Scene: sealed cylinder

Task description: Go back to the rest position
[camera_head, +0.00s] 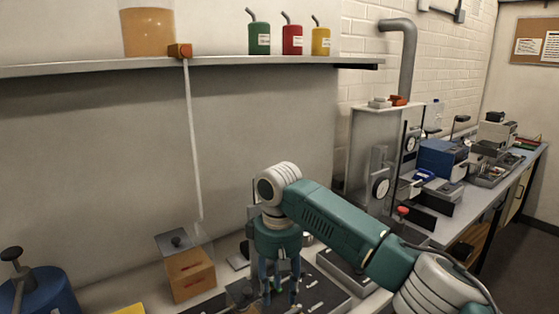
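My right gripper (280,297) points straight down over a dark tray (325,291) on the bench. Its two blue-grey fingers are spread apart, and I see nothing held between them. A small green spot (279,289) shows low between the fingers; I cannot tell what it is. My green and white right arm comes in from the lower right and hides part of the bench. My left gripper is not in view. No sealed cylinder can be made out clearly.
An orange-brown box (190,277) stands left of my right gripper, under a hanging tube (194,140). A blue vessel (40,293) is at the lower left. A shelf (100,68) with bottles runs above. A bench with instruments (440,157) extends right.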

